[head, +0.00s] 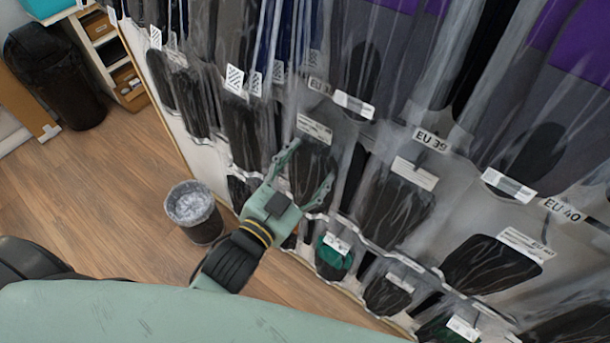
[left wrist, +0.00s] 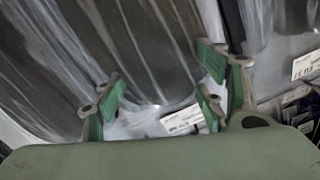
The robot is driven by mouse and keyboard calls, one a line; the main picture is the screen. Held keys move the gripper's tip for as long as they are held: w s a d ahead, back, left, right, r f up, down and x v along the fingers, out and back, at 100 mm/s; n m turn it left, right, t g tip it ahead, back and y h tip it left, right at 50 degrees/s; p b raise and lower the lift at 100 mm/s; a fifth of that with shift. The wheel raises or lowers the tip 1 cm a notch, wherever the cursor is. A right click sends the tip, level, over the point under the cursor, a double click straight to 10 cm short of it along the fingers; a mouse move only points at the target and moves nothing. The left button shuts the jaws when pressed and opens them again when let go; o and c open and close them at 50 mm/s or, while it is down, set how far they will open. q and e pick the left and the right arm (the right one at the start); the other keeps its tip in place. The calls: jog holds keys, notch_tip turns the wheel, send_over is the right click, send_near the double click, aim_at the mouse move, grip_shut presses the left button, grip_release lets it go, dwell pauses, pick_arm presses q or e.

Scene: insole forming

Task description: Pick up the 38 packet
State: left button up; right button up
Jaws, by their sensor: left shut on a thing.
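The 38 packet (head: 312,156) is a clear bag with a dark insole and a white label strip. It hangs on the wall rack below a tag (head: 320,86) that reads "EU 3", its last digit hidden. My left gripper (head: 311,163) has its fingers on either side of this packet and is shut on it. In the left wrist view, the dark insole in clear film (left wrist: 140,45) fills the space beyond the green fingers (left wrist: 165,92). The exact contact of the fingertips is hard to see. My right gripper is not in view.
A packet under the EU 39 tag (head: 431,139) hangs to the right, with EU 40 (head: 562,209) further along. A lower row holds a green packet (head: 334,257). A waste bin (head: 196,212) stands on the wooden floor (head: 110,185), which is open at the left.

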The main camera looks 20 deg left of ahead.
pick_arm(q)
jog(key=shift+c, duration=1.3)
